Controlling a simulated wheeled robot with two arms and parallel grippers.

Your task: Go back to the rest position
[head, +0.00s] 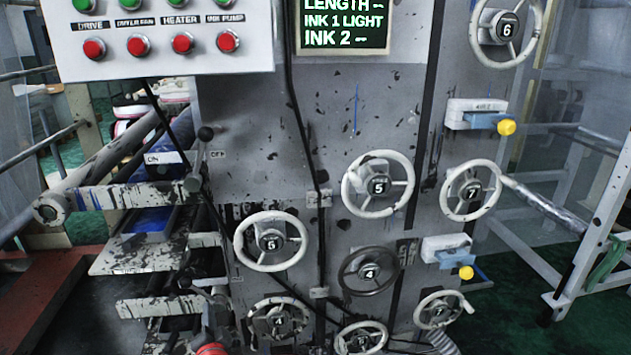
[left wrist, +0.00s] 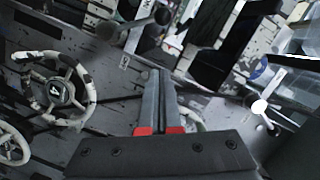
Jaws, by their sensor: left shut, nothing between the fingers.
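My left gripper (head: 208,318) shows at the bottom edge of the head view, left of the lower handwheels, with a red part at its base. In the left wrist view its two grey fingers (left wrist: 154,80) lie together, with red at their roots and nothing between them. It stands in front of the grey machine panel (head: 270,130), apart from the numbered handwheels as far as I can tell. My right gripper is in neither view.
A control box (head: 160,65) with green and red buttons and a display (head: 345,25) are at the top. Several handwheels (head: 378,184) stick out from the panel. An ON/OFF lever (head: 206,134) and rollers (head: 110,160) stand at left. A white frame (head: 600,220) stands at right.

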